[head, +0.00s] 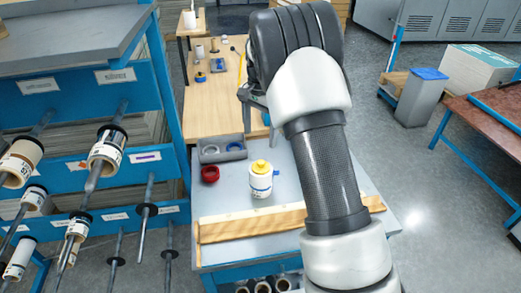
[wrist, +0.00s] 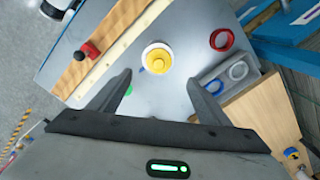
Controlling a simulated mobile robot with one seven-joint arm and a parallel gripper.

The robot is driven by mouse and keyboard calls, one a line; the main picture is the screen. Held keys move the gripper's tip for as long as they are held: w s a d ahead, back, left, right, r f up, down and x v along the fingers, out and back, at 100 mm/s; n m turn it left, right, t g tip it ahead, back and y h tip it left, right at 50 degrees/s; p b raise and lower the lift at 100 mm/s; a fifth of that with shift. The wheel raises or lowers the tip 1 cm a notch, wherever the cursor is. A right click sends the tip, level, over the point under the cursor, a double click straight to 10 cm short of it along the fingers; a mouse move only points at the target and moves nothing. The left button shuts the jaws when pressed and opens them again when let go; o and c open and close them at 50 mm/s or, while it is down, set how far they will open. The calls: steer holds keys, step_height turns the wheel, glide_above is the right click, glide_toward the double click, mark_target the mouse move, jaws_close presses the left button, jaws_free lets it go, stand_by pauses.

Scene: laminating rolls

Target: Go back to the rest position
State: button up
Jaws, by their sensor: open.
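My gripper (wrist: 165,95) is open and empty in the wrist view, its two fingers apart over the grey tabletop. In the head view my gripper (head: 252,105) is partly hidden behind my arm. A white roll with a yellow cap (head: 261,178) stands upright on the grey table (head: 225,225). In the wrist view the same roll (wrist: 158,60) lies beyond the fingertips, apart from them.
A red ring (head: 210,174) and a grey tray (head: 208,152) with a blue ring sit left of the roll. A wooden bar (head: 245,222) runs along the table's front. A blue rack (head: 60,85) with rolls on pegs stands left.

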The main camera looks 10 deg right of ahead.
steer(key=s+r+n+t, duration=0.3)
steer(key=s+r+n, duration=0.1)
steer(key=s+r, duration=1.3)
steer(key=s+n+t+p, duration=0.1)
steer(key=s+n, duration=0.5)
steer(key=s, duration=1.1)
steer(key=shift+s+d+r+t, duration=0.2)
steer(key=shift+s+t, duration=0.15)
steer(key=shift+t, duration=0.35)
